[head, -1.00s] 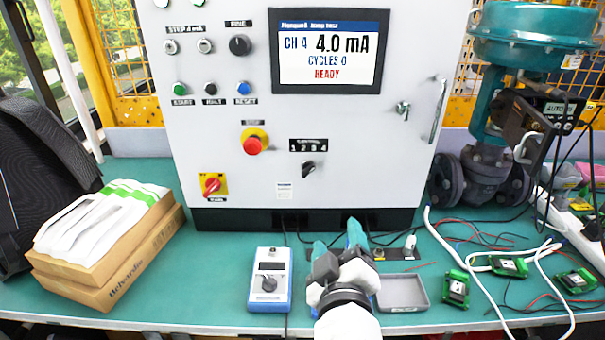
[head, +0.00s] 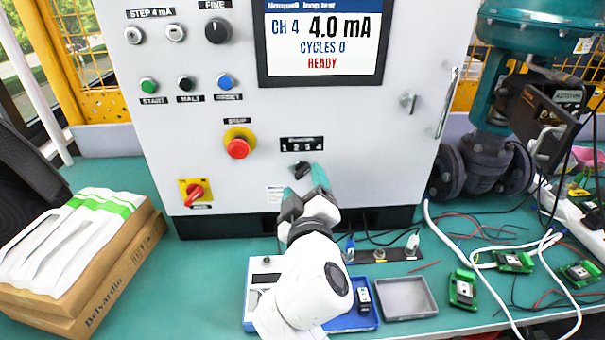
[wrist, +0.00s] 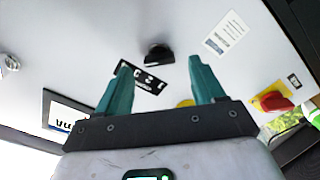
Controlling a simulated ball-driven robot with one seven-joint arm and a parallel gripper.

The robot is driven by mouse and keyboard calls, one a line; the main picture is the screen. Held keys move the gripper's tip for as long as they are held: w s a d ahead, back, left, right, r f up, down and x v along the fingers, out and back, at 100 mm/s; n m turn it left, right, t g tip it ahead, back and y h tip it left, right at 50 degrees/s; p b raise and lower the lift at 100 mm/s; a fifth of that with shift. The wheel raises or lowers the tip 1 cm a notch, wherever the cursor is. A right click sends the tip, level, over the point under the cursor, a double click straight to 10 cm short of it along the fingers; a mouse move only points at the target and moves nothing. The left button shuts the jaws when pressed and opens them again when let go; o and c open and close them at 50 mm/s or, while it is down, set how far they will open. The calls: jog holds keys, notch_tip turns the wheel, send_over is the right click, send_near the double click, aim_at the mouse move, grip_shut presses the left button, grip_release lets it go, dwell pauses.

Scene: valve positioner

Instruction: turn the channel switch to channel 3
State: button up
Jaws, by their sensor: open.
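The channel switch (head: 301,169) is a small black knob on the cabinet front, under a black label (head: 301,144) numbered 1 to 4. The display (head: 322,40) reads CH 4, 4.0 mA, CYCLES 0, READY. My gripper (head: 304,183) is open and empty, its teal fingers pointing at the panel just below the switch in the head view. In the wrist view the knob (wrist: 159,53) shows beyond and between the two fingertips (wrist: 159,65), apparently clear of both. The knob's exact pointer direction is too small to tell.
A red stop button (head: 238,147) and a red-and-yellow rotary switch (head: 195,191) sit left of the channel switch. Boxes (head: 95,280) stand at left, a valve (head: 485,165) at right.

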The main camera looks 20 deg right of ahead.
aim_at(303, 175)
jog(key=shift+x, duration=1.7)
jog(key=shift+c, duration=0.5)
jog(key=c, duration=1)
jog(key=shift+o, duration=0.2)
